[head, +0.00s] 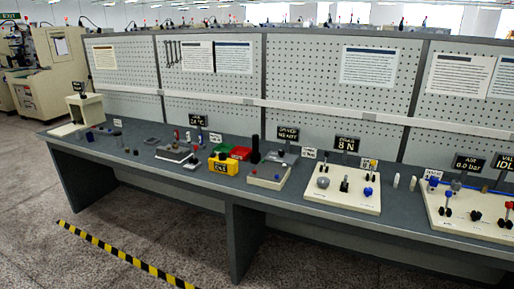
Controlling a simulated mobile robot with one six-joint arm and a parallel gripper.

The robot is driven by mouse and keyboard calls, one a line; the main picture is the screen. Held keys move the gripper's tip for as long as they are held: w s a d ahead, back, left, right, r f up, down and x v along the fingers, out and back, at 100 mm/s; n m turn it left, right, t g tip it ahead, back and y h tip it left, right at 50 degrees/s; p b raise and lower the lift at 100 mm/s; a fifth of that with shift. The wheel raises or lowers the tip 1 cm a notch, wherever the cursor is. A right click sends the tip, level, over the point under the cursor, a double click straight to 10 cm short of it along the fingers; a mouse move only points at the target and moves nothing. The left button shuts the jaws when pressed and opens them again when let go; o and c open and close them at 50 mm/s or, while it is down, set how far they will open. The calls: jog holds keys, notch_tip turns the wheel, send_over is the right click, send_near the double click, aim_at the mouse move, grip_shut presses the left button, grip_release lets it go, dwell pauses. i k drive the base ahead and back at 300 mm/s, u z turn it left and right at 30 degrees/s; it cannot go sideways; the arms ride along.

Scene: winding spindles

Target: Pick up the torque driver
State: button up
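No torque driver can be identified with certainty at this size. A dark upright object (255,150) with a thick handle-like shape stands on the grey bench near its middle. It could be the driver, but I cannot tell. It stands between a red bin (240,153) and a grey device with a small black display (288,133). A blue and a red upright item (177,134) stand further left. My gripper is not in view.
A long grey workbench (140,165) runs across the view before a pegboard (305,75). A yellow box (223,164), a control box (268,176) and cream control panels (342,189) stand on it. Yellow-black floor tape (120,253) lies in front; the floor there is clear.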

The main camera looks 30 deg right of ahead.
aim_at(255, 137)
jog(key=u, duration=0.05)
jog(key=i, duration=1)
jog(key=z, duration=0.05)
